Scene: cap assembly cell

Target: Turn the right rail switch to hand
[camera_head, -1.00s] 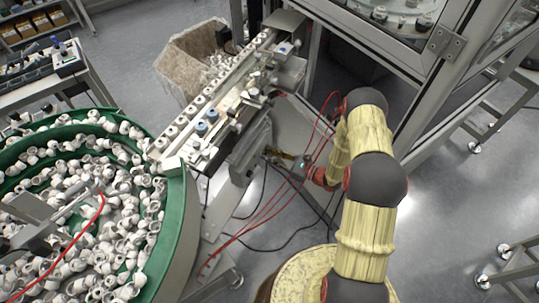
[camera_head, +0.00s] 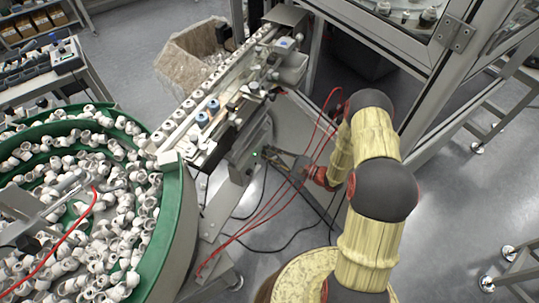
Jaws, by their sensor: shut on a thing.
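The rail (camera_head: 190,118) slopes up from the bowl, with a row of white caps and a few blue ones on it. A grey control box (camera_head: 243,163) hangs below it, with a small green light on its right side. My gripper (camera_head: 264,152) reaches in from the right and has its fingertips at the box's right face. It is shut at the spot of the right rail switch; the switch itself is too small and covered by the fingers, so its setting cannot be read.
A green-rimmed bowl (camera_head: 178,225) full of white caps fills the left. Red hoses (camera_head: 285,190) hang close to my wrist. A cardboard bin (camera_head: 185,55) stands behind the rail. A glazed frame (camera_head: 405,30) stands at the back right. Open floor lies to the right.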

